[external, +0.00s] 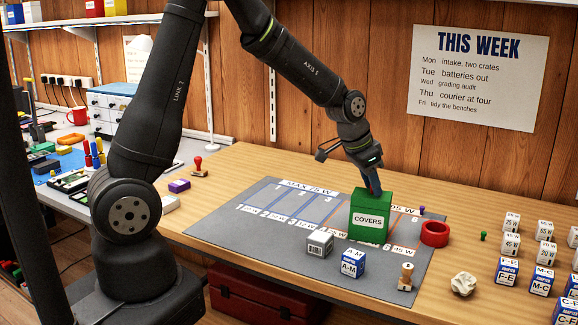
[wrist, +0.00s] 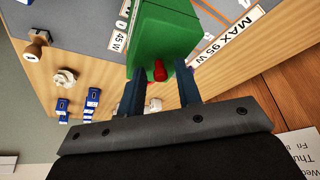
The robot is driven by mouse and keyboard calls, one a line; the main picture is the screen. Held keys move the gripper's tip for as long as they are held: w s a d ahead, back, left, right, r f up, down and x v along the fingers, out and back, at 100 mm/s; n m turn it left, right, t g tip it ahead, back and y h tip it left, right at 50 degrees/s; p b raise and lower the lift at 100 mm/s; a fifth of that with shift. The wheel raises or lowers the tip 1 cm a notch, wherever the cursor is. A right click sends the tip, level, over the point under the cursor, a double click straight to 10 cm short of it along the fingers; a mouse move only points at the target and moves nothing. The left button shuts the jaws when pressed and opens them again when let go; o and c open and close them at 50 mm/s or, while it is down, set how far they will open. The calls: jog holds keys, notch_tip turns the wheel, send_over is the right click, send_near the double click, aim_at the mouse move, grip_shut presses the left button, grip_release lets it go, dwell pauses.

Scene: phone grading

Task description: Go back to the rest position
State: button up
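My gripper (wrist: 160,78) is at the top of a green box labelled COVERS (external: 369,222). The box also shows in the wrist view (wrist: 166,33). The two blue-grey fingers stand apart in the wrist view, with a small red knob-like part (wrist: 159,71) between them and gaps on both sides of it. My gripper looks open and empty. In the external view my gripper (external: 374,188) points down at the box, and its fingertips overlap the box top. I cannot tell whether they touch it. The box stands upright on the grey mat (external: 225,217).
A white-grey cube (external: 319,244), a blue-white A-M block (external: 351,263) and a wooden stamp (external: 406,277) stand on the mat's front part. A red ring (external: 435,234) lies right of the box. Several labelled blocks (external: 541,281) stand at right. The wooden wall (external: 360,60) is behind.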

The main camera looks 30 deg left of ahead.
jog(key=v, duration=1.2)
jog(key=x, duration=1.2)
jog(key=shift+f, duration=0.15)
jog(key=r, duration=0.5)
jog(key=shift+s+d+r, duration=0.15)
jog(key=shift+s+d, duration=0.1)
jog(key=s+d+r, duration=0.6)
jog(key=s, duration=0.4)
jog(key=s+d+f+m+g+h, duration=0.1)
jog(key=s+d+f+m, duration=0.2)
jog(key=d+f, duration=0.35)
jog(key=s+d+f+m+g, duration=0.1)
jog(key=s+d+f+m, duration=0.3)
jog(key=d+f, duration=0.25)
jog(key=w+f, duration=0.2)
jog(key=w, duration=0.1)
jog(key=w+a+f, duration=0.1)
jog(key=w+f, duration=0.1)
jog(key=w, duration=0.2)
jog(key=w+f, duration=0.2)
jog(key=w, duration=0.2)
jog(key=shift+w+a, duration=0.1)
jog(key=shift+a, duration=0.15)
dwell(1.1)
